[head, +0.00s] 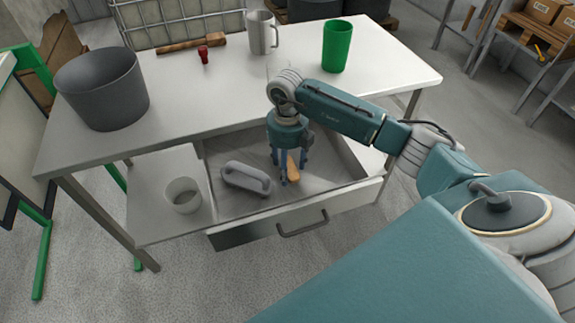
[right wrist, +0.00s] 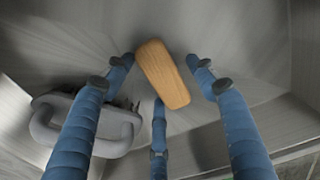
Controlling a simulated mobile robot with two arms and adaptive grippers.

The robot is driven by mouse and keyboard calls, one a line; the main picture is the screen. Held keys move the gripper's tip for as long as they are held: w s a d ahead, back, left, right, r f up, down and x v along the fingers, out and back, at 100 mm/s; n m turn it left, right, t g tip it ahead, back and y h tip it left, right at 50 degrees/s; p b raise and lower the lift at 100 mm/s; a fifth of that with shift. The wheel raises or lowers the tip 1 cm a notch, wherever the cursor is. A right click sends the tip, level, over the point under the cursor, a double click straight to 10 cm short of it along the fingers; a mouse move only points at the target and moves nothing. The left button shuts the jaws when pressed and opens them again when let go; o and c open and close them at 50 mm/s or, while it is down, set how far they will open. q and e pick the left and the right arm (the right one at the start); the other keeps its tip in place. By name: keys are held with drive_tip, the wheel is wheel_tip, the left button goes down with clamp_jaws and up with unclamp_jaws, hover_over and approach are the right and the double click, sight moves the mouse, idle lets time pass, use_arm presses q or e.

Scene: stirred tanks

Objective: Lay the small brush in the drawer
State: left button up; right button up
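The drawer (head: 345,203) under the white table is pulled open. A small wooden piece, which looks like the small brush (head: 292,172), lies in it; no bristles show on it. In the right wrist view the brush (right wrist: 163,74) lies tilted on the drawer floor between my fingers. My right gripper (head: 289,178) points down inside the drawer around the brush. Its blue fingers (right wrist: 160,75) are spread, with gaps between the fingertips and the wood. My left gripper is out of view.
A grey-handled tool (head: 246,178) lies in the drawer, left of my fingers. A white cup (head: 183,196) stands left of the drawer. The tabletop holds a grey bucket (head: 102,88), a red item (head: 203,54), a wooden-handled tool (head: 190,43), a mug (head: 262,32) and a green cup (head: 337,46).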

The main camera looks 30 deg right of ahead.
drive_tip(key=shift+r, duration=0.1)
wheel_tip(320, 180, up, 12)
drive_tip(key=p, duration=0.8)
drive_tip(key=shift+r+p, duration=0.2)
drive_tip(key=shift+p, duration=0.2)
